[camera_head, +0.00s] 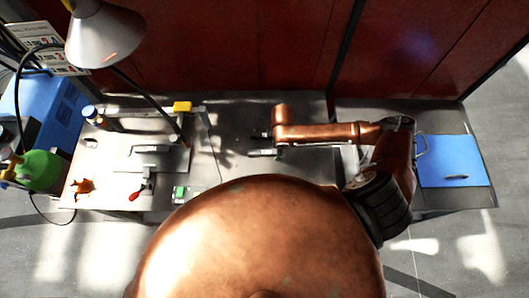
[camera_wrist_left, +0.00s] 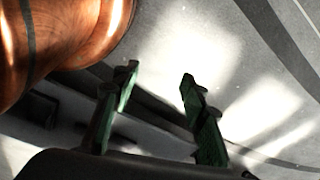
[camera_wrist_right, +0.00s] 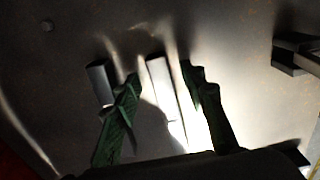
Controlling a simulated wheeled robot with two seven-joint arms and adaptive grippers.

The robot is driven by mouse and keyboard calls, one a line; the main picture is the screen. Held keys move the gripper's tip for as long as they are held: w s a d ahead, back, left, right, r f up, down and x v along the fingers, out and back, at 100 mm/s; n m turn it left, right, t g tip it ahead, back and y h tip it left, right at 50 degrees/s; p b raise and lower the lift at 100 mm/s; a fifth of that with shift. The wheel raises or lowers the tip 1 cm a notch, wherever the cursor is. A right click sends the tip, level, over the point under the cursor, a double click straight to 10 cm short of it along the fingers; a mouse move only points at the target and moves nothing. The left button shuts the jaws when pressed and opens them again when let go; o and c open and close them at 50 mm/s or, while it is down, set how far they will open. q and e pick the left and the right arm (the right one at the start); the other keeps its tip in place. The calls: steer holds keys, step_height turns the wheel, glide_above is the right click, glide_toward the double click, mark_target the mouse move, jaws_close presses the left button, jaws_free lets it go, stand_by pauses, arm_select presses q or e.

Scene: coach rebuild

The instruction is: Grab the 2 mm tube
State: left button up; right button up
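My right gripper (camera_head: 258,144) reaches in over the middle of the bench in the head view, its fingers pointing left and apart. In the right wrist view the gripper (camera_wrist_right: 160,84) is open. A pale narrow bar (camera_wrist_right: 160,95) lies between and beyond its fingertips, with no clear contact. A shorter grey block (camera_wrist_right: 99,82) stands just left of the left finger. I cannot tell which piece, if any, is the 2 mm tube. My left gripper (camera_wrist_left: 158,78) is open and empty above the floor; it is hidden in the head view.
A blue mat (camera_head: 450,155) lies right. Dark blocks (camera_wrist_right: 292,52) stand right of the right gripper.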

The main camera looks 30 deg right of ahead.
steer(key=shift+w, duration=0.1)
steer(key=shift+c, duration=1.3)
steer(key=c, duration=0.3)
jaws_close()
arm_select(q)
steer(key=shift+s+f, duration=0.1)
steer(key=shift+s, duration=0.6)
